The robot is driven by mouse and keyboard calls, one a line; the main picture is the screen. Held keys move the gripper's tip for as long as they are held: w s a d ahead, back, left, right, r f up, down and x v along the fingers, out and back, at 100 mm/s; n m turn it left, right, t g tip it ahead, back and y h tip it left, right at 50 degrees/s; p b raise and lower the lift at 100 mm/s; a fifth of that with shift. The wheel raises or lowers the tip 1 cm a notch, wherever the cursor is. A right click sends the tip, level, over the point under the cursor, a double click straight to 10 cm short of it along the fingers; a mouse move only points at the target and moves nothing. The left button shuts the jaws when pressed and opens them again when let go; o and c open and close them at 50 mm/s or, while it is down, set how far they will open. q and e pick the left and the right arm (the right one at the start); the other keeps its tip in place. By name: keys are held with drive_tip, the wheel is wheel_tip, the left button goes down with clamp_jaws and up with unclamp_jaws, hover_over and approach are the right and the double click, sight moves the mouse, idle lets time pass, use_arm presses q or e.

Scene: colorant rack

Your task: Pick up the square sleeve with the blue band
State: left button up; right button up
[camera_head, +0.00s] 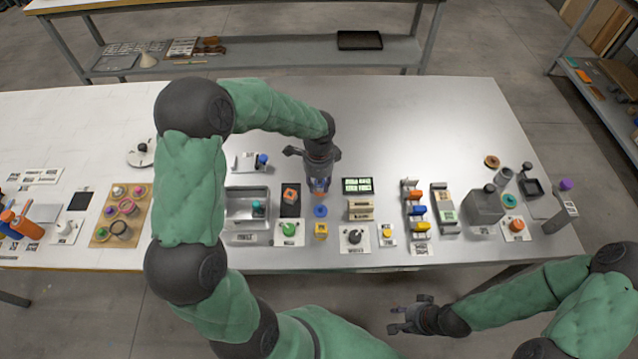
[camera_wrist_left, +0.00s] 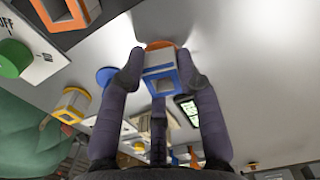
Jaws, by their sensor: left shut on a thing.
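The square sleeve with the blue band (camera_wrist_left: 164,77) is pale with a square opening, and sits between the fingers of my left gripper (camera_wrist_left: 163,80) in the left wrist view. That gripper is shut on it. In the head view my left gripper (camera_head: 319,184) points down over the table behind a blue disc (camera_head: 320,211), and its fingers mostly hide the sleeve. An orange round edge (camera_wrist_left: 159,45) shows just beyond the sleeve; I cannot tell whether they touch. My right gripper (camera_head: 397,320) is open and empty, off the table's front edge.
An orange-banded sleeve (camera_head: 290,195) stands on a black pad to the left. A yellow sleeve (camera_head: 321,230) stands in front of the blue disc. A green knob (camera_head: 289,229), metal bin (camera_head: 247,192) and lit display (camera_head: 357,185) are close by. The table's back right is clear.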

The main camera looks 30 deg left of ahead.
use_arm(q)
wheel_tip(320, 180, up, 2)
drive_tip(key=shift+r+p, duration=0.2)
drive_tip(key=shift+p, duration=0.2)
drive_tip(key=s+d+r+p, duration=0.45)
drive_tip(key=s+r, duration=0.55)
drive_tip(key=s, duration=0.3)
drive_tip(key=m+p, duration=0.2)
approach(320, 206)
drive_tip(key=shift+m, duration=0.3)
drive_tip(key=shift+s+f+b, duration=0.1)
drive_tip(key=shift+f+b, duration=2)
drive_tip(key=shift+f, duration=0.8)
drive_tip(key=shift+f+b, duration=1.35)
drive_tip(key=shift+f, duration=0.6)
